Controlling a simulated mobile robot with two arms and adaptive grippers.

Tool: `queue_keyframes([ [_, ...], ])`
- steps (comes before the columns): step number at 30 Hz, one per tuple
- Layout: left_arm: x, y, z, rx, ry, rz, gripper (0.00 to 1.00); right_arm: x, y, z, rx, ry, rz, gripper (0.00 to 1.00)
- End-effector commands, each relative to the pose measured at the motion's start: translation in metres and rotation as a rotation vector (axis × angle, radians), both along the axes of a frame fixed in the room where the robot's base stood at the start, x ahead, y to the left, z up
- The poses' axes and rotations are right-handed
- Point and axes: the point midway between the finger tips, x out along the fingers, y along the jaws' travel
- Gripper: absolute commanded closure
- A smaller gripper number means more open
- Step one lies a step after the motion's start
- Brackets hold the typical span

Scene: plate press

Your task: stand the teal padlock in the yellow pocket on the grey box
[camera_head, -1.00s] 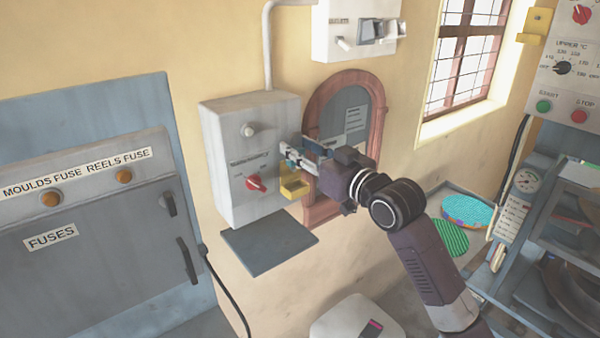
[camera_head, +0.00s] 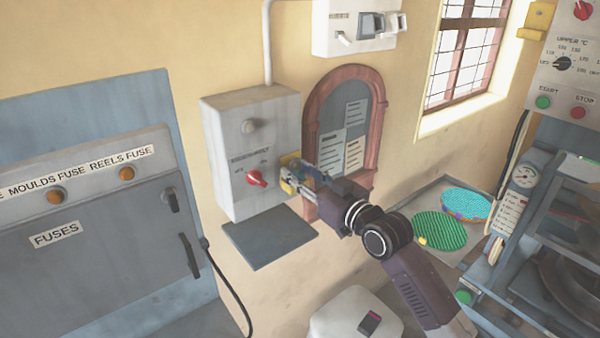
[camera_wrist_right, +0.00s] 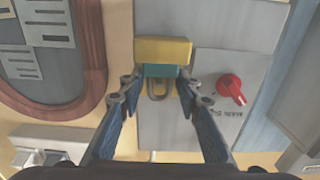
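The teal padlock (camera_wrist_right: 160,71) sits in the yellow pocket (camera_wrist_right: 162,50) in the right wrist view, which looks upside down. Its shackle points away from the pocket's front, upward in the room. My right gripper (camera_wrist_right: 159,98) is open, with one finger on each side of the padlock and gaps between. In the head view my right gripper (camera_head: 297,175) is at the yellow pocket (camera_head: 290,160) on the side of the grey box (camera_head: 228,150), and it largely hides the padlock there. My left gripper is not in view.
A red knob (camera_head: 257,178) is on the grey box, beside the pocket. A dark shelf (camera_head: 268,238) juts out below the box. A framed arched notice board (camera_head: 345,130) is on the wall behind my right gripper. The press (camera_head: 560,200) stands at the right.

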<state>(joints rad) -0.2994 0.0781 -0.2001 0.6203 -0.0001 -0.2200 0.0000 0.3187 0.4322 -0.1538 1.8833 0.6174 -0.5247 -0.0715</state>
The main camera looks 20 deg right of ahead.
Motion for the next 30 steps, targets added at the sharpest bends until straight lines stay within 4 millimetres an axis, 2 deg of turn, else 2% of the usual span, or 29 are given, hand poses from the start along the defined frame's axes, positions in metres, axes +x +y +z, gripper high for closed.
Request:
queue_keyframes([
  [1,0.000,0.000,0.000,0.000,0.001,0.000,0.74,0.000,0.000,-0.001,-0.001,0.002,0.000,0.63],
  [4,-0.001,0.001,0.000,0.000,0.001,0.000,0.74,0.000,0.000,-0.001,-0.001,0.003,0.000,0.52],
  [5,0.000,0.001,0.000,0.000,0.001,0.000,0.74,0.000,0.000,-0.001,-0.001,0.003,0.000,0.52],
  [16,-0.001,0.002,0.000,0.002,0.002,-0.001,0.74,-0.003,-0.001,0.001,-0.001,0.004,0.000,0.52],
  [20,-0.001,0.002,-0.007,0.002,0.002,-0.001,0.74,-0.018,-0.007,-0.001,-0.002,0.002,-0.001,0.52],
  [30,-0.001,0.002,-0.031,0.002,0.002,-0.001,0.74,-0.081,-0.030,-0.002,-0.004,0.003,0.000,0.52],
])
